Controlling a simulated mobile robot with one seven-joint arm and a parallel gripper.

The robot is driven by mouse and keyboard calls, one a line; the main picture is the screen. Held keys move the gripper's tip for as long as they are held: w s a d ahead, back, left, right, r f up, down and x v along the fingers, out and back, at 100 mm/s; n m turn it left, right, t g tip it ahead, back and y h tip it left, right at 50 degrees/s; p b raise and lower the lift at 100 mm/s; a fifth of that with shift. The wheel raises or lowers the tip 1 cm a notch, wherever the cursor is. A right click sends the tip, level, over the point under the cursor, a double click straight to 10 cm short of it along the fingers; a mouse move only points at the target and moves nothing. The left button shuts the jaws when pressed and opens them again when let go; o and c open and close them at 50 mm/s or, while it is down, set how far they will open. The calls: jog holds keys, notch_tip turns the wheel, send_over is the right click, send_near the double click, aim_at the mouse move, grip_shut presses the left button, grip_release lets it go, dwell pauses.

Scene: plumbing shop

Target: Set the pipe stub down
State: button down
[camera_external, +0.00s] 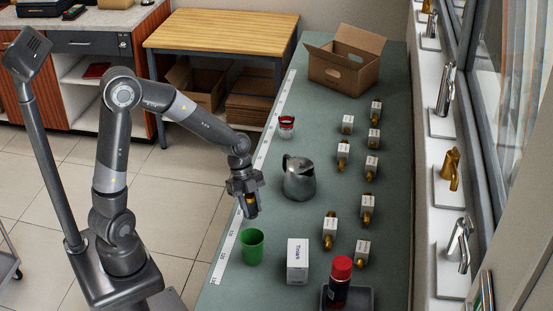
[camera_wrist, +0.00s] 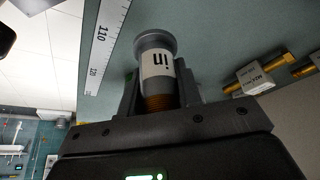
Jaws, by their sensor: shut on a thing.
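My gripper (camera_external: 247,197) is over the left edge strip of the green counter (camera_external: 310,225), behind the green cup and left of the metal jug. It is shut on the pipe stub. In the wrist view the pipe stub (camera_wrist: 156,68) sits between the two fingers of my gripper (camera_wrist: 160,88); it has a grey flanged end, a white label with dark marks and a brown threaded part. In the external view the stub is mostly hidden by the fingers. I cannot tell whether it touches the counter.
A green cup (camera_external: 252,247), metal jug (camera_external: 299,181), white box (camera_external: 297,262) and red-capped bottle (camera_external: 339,282) stand nearby. A ruler strip (camera_external: 228,246) runs along the left edge. A cardboard box (camera_external: 343,65) is at the back.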

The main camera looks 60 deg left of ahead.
aim_at(252, 216)
jog(key=shift+f, duration=2.35)
jog(key=shift+f, duration=0.1)
jog(key=c, duration=1)
grip_release()
jog(key=shift+c, duration=0.2)
jog(key=v, duration=1.1)
jog(key=s+a+r+n+t+y, duration=0.2)
jog(key=s+a+r+n, duration=0.2)
jog(key=s+n, duration=0.4)
jog(key=s+a+r+n+t+y, duration=0.2)
jog(key=s+a+r+n+t, duration=0.1)
jog(key=s+r+n, duration=0.4)
jog(key=shift+s+a+r+n+t, duration=0.3)
jog(key=shift+s+a+n, duration=0.15)
jog(key=shift+s+n, duration=0.95)
